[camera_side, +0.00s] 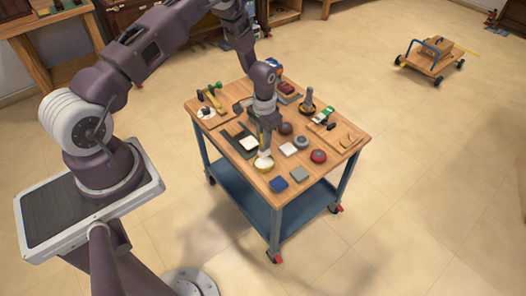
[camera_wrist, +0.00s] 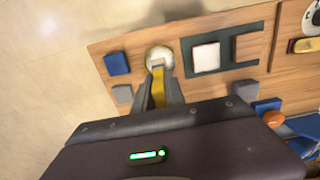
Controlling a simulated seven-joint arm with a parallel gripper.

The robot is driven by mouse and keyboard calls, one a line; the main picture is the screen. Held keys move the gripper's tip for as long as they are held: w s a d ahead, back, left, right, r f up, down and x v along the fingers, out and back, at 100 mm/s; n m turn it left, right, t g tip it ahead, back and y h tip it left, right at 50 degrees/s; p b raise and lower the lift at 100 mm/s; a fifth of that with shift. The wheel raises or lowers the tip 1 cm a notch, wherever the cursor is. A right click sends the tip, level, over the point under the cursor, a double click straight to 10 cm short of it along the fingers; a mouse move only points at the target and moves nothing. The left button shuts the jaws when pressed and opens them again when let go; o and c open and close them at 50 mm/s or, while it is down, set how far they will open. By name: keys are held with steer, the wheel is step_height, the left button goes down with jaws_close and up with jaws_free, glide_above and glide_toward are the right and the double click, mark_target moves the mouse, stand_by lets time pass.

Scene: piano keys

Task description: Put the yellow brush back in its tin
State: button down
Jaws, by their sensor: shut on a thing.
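My gripper (camera_side: 265,142) points down in the side view, close over the front part of the trolley top. In the wrist view its fingers (camera_wrist: 160,96) are shut on the yellow brush (camera_wrist: 158,88), whose yellow handle shows between them. A pale end of the brush reaches towards a round tin (camera_wrist: 161,52) with a whitish inside. In the side view the tin (camera_side: 263,166) has a yellowish rim and stands directly below my gripper. The brush's pale lower end overlaps the tin there; I cannot tell whether it is inside or above it.
A blue block (camera_side: 279,184) and a grey block (camera_side: 299,174) lie near the tin. A dark tray (camera_wrist: 228,66) holding a white block (camera_wrist: 206,57) is close beside it. A red round thing (camera_side: 318,156) and several tools crowd the wooden trolley top (camera_side: 325,172).

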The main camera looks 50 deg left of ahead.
steer(key=shift+f, duration=2.4)
steer(key=shift+f, duration=0.1)
steer(key=c, duration=1.4)
jaws_free()
